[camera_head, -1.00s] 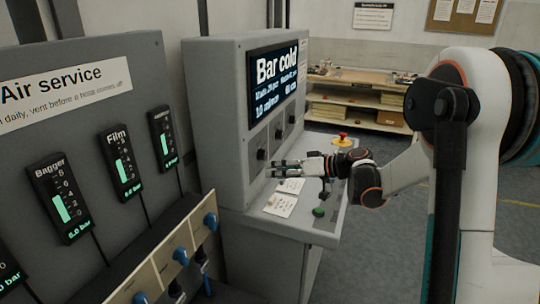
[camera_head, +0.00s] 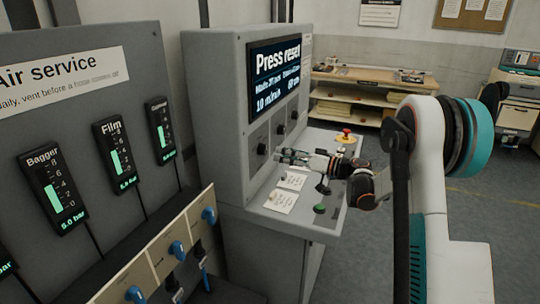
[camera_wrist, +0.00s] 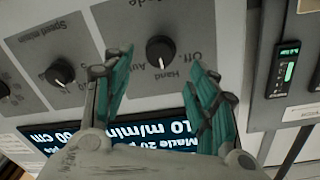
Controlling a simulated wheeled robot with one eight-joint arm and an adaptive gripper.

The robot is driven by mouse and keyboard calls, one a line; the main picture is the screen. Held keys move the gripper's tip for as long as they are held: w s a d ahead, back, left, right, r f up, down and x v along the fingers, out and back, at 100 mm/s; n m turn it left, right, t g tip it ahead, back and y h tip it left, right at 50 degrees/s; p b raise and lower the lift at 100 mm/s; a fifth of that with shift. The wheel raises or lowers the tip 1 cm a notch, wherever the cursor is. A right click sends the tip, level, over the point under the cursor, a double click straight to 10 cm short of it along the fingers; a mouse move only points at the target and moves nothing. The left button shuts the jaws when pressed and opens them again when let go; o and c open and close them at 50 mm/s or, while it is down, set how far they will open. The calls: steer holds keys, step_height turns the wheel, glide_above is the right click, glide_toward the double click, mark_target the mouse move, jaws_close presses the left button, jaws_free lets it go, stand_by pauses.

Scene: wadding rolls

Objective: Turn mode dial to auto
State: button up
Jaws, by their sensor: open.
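The mode dial (camera_wrist: 160,49) is a round black knob on the grey panel, with "Off", "Hand" and "Auto" printed around it, upside down in the wrist view. It also shows in the head view as the leftmost knob (camera_head: 262,149) under the screen. My gripper (camera_wrist: 160,61) is open, with one teal-padded finger on each side of the dial in the picture. I see no finger touching the knob; the remaining distance is hard to judge. In the head view my gripper (camera_head: 283,156) is close to the panel face.
The speed dial (camera_wrist: 60,71) sits beside the mode dial. The screen (camera_head: 277,75) reads "Press reset". A red emergency button (camera_head: 346,134), a green button (camera_head: 319,208) and paper cards (camera_head: 281,201) are on the desk below. The gauge panel (camera_head: 90,150) stands to the left.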

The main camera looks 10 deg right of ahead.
mark_target(266, 150)
steer(key=shift+b+x, duration=0.65)
steer(key=shift+x, duration=2.45)
steer(key=c, duration=1.1)
